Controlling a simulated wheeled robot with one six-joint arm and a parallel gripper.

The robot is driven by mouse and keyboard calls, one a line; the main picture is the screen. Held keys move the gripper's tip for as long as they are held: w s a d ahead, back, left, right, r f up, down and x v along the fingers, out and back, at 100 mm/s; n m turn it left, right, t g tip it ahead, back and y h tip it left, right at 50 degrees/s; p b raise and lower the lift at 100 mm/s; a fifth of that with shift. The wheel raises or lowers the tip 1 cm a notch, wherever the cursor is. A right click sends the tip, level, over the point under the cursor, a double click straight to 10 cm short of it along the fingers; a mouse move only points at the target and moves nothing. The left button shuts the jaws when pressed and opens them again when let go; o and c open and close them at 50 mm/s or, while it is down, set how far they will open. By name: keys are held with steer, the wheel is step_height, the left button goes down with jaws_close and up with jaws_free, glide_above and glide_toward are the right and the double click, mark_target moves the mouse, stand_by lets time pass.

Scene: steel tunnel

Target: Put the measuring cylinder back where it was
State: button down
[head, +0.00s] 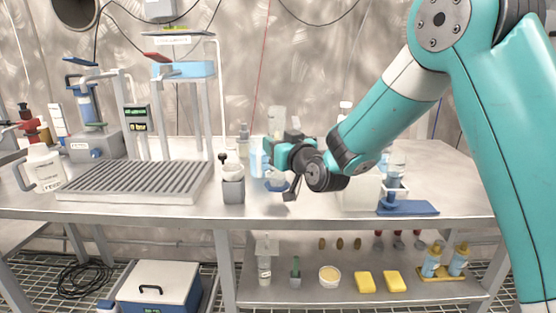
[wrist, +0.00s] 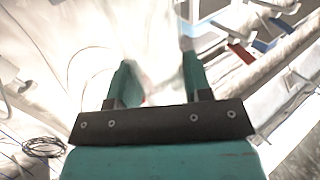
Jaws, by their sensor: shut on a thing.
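My gripper (head: 273,157) is above the front middle of the steel bench in the head view, shut on the measuring cylinder. The cylinder (head: 277,122) is clear and stands upright in the jaws. Its top shows above the fingers and a blue base (head: 276,186) below them. The jaws hide its middle. I cannot tell whether the base touches the bench. In the wrist view a pale, washed-out shape (wrist: 150,60) lies between the two fingers, too blurred to read in detail.
A grey pot (head: 233,188) stands close left of the cylinder. Further left are a ribbed rack (head: 135,182) and a white jug (head: 43,168). Bottles (head: 243,140) stand behind my gripper. A blue-based stand (head: 408,207) is to the right. Sponges (head: 366,282) lie on the lower shelf.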

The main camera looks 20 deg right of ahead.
steer(key=shift+f+b, duration=0.3)
steer(key=shift+f, duration=1.45)
steer(key=shift+f, duration=0.1)
steer(key=shift+f, duration=0.1)
steer(key=c, duration=0.5)
jaws_free()
steer(key=shift+c, duration=0.2)
steer(key=shift+r, duration=0.2)
